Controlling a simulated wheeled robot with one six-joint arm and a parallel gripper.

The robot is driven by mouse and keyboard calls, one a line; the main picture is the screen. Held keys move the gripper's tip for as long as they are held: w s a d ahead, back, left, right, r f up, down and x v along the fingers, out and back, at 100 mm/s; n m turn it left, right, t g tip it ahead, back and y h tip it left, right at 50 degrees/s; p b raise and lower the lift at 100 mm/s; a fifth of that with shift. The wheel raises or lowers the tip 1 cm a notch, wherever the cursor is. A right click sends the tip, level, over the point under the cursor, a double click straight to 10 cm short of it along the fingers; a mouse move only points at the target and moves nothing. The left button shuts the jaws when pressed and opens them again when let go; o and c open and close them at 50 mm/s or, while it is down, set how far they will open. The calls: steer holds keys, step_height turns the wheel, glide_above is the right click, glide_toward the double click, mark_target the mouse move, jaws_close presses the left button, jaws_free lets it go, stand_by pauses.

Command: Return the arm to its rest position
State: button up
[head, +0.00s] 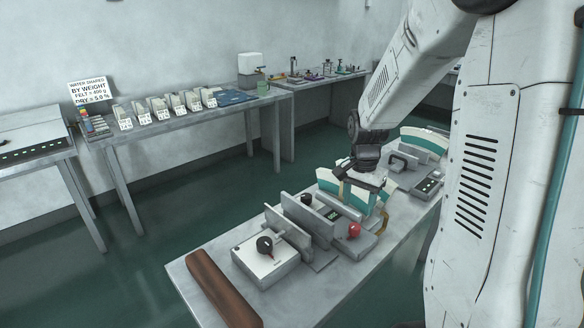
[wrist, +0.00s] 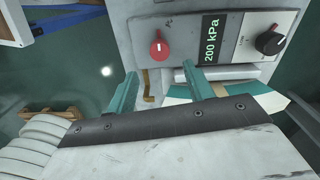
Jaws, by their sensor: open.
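My gripper (head: 368,200) is at the end of my arm, over the near bench beside the pressing device. In the wrist view my gripper (wrist: 158,86) shows two teal fingers spread apart with nothing between them. Whether the fingers touch anything is unclear.
The near bench (head: 205,262) holds a brown roll (head: 222,290) at its front left. Curved teal-and-white pieces (head: 425,140) stand behind my gripper. A long table (head: 150,135) with labelled blocks stands along the wall. The green floor between is clear.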

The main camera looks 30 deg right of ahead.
steer(key=shift+s+n, duration=0.2)
steer(key=shift+n, duration=0.2)
steer(key=s+a+r+n, duration=0.6)
steer(key=s+a+r, duration=0.1)
steer(key=s, duration=0.3)
steer(key=s+a+r+n+t, duration=0.1)
steer(key=s+a+r+n, duration=0.5)
steer(key=s+a, duration=0.4)
steer(key=shift+s+a+r+t, duration=0.2)
steer(key=shift+s+r+t, duration=0.1)
steer(key=shift+r, duration=0.5)
